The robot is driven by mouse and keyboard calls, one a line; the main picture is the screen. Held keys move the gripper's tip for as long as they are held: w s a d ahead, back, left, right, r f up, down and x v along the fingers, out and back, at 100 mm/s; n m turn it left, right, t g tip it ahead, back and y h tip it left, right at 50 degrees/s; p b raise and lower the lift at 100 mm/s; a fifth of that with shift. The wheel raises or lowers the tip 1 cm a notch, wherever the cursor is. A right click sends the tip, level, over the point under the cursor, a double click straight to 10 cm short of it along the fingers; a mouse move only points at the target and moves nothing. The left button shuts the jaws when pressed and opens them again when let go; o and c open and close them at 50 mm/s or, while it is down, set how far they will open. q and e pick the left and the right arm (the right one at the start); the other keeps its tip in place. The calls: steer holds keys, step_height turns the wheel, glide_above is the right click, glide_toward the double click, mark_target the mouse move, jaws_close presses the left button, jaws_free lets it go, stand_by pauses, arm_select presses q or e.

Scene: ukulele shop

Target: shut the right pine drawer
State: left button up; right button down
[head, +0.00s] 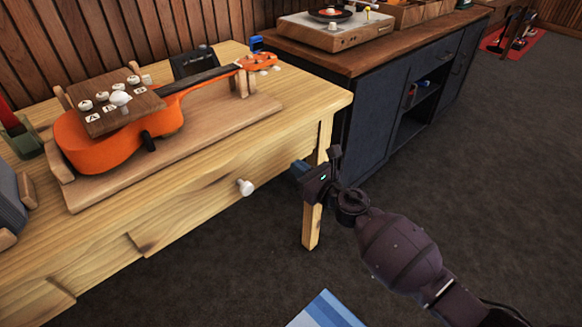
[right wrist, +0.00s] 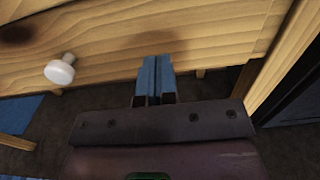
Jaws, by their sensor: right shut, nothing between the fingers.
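The right pine drawer (head: 205,205) is in the front of the pine table (head: 250,150), with a round white knob (head: 245,187). Its lower left corner shows a step against the front beside it; how far it stands out is hard to tell. My right gripper (head: 300,169) is shut and empty, its blue fingertips at the drawer front's right end, right of the knob. In the right wrist view the fingertips (right wrist: 155,62) point at the drawer front (right wrist: 180,30), with the knob (right wrist: 59,70) to their left. Contact cannot be told. My left gripper is out of view.
An orange ukulele (head: 110,140) lies on a wooden stand on the table. A table leg (head: 312,225) stands just below my right gripper. A dark cabinet (head: 375,125) with a turntable is behind.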

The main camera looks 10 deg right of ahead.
steer(key=s+d+f+m+g+h, duration=0.1)
steer(key=s+d+f+m+h, duration=0.3)
steer(key=s+m, duration=0.8)
steer(key=s+d+f+m+h, duration=0.2)
steer(key=s+d+m, duration=0.5)
steer(key=s+m, duration=0.5)
steer(key=s+d+f+m+g+h, duration=0.1)
steer(key=s+d+f+m+h, duration=0.4)
steer(key=s, duration=1)
steer(key=s+d+r+m+g, duration=0.2)
steer(key=s+r+m, duration=0.1)
steer(key=s+m, duration=0.7)
arm_select(q)
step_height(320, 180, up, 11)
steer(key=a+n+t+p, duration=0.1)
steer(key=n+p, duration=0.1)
steer(key=p, duration=1.3)
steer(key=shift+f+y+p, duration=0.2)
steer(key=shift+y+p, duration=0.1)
steer(key=shift+p, duration=0.1)
arm_select(e)
step_height(320, 180, up, 11)
steer(key=m, duration=0.3)
steer(key=shift+d+f, duration=0.2)
steer(key=shift+d, duration=0.15)
